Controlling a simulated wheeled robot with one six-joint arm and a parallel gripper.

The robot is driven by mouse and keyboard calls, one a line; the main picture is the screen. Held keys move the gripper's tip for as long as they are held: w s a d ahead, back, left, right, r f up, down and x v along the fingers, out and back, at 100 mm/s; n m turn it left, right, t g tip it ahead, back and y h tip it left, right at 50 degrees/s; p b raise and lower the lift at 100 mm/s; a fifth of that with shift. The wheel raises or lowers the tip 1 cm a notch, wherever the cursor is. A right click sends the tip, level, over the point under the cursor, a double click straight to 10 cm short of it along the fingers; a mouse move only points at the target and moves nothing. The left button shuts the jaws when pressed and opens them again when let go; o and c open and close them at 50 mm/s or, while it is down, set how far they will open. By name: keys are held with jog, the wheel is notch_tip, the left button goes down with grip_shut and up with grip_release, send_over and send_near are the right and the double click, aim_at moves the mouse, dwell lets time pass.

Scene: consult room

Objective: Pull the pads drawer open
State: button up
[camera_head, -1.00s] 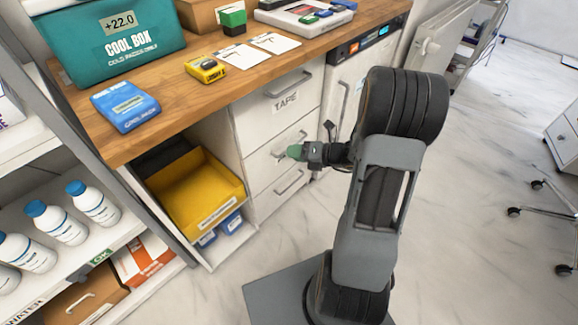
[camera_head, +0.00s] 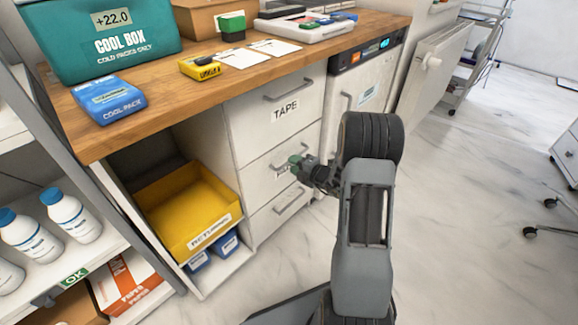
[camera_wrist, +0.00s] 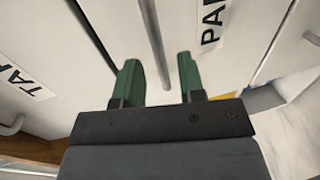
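The pads drawer (camera_head: 259,172) is the middle of three white drawers under the counter, and it looks closed. Its label reads "PA…" in the wrist view (camera_wrist: 213,22), partly cut off. Its bar handle (camera_wrist: 152,35) runs down the wrist view between the two green fingers of my gripper (camera_wrist: 158,65). The fingers are apart, with a gap visible on each side of the bar. In the head view my gripper (camera_head: 297,161) is in front of this drawer and hides most of its handle.
The tape drawer (camera_head: 257,110) with its handle is above, and another handled drawer (camera_head: 268,219) is below. An open shelf with a yellow bin (camera_head: 180,213) is to the left. A white unit with a display (camera_head: 372,50) is to the right. Open floor lies at right.

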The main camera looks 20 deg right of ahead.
jog(key=shift+b+x, duration=0.35)
jog(key=shift+x, duration=1.35)
grip_shut()
